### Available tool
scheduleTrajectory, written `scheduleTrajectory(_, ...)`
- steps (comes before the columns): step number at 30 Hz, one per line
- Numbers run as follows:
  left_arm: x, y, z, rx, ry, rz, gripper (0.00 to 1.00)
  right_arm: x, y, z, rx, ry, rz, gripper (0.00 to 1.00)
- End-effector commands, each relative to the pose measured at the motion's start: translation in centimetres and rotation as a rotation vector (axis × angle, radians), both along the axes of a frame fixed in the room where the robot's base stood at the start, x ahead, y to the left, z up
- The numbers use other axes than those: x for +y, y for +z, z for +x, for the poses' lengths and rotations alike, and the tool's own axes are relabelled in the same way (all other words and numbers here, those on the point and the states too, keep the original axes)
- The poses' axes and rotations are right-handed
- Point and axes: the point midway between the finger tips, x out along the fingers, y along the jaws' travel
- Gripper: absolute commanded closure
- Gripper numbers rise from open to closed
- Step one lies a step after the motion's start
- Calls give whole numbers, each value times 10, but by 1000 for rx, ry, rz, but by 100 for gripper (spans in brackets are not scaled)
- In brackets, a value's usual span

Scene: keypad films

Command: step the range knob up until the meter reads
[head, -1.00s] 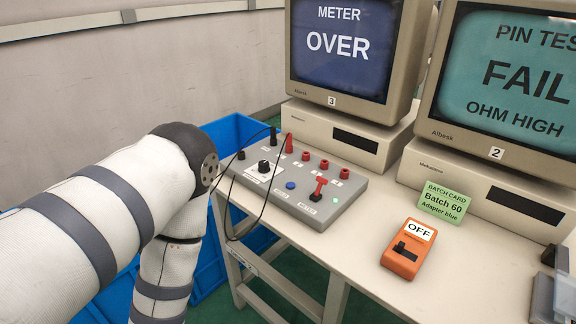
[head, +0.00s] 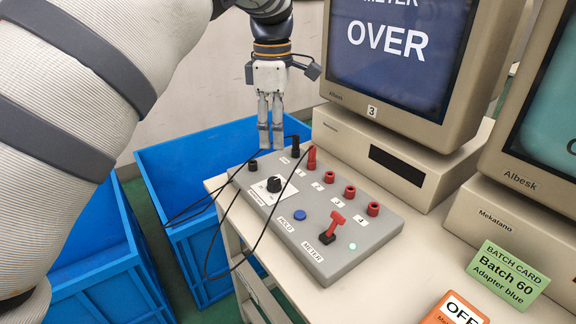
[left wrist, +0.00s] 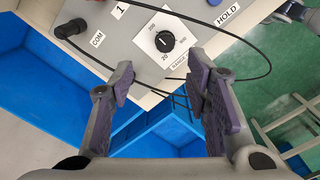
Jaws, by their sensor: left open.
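The range knob (head: 274,184) is a small black dial with a white pointer on a white scale plate, on the grey meter box (head: 340,255). In the left wrist view the knob (left wrist: 165,41) is beyond the fingertips, and the scale shows 20, 200 and a partly legible mark. The monitor (head: 388,45) marked 3 reads OVER under METER. My left gripper (head: 270,143) points down above and behind the box's far left corner, apart from the knob. In the left wrist view its jaws (left wrist: 163,82) are open and empty.
Black leads (head: 238,215) loop over the box's left edge. A red lever (head: 332,228), blue button (head: 299,215) and red sockets (head: 350,191) sit on the box. Blue crates (head: 195,235) stand left of the table. A green batch card (head: 507,273) and orange device (head: 455,310) lie right.

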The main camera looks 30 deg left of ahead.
Motion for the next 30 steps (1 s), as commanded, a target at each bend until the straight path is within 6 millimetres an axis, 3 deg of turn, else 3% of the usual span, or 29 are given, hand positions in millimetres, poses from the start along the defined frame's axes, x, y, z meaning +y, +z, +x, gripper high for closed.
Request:
scheduleTrajectory(12, 0, -98, -2, 6, -1, 0, 56, 0, 1, 0, 0, 0, 0, 55)
scheduleTrajectory(17, 0, -114, -1, 4, -2, 0, 56, 0, 1, 0, -1, 0, 0, 55)
scheduleTrajectory(24, 0, -115, -1, 3, -2, 0, 56, 0, 0, 0, -1, 0, 0, 55)
scheduleTrajectory(25, 0, -115, -1, 3, -2, 0, 58, 0, 0, 0, -1, 0, 0, 55)
scheduleTrajectory(30, 0, -115, -1, 3, -2, 0, 97, 0, 0, 0, -1, 0, 0, 55)
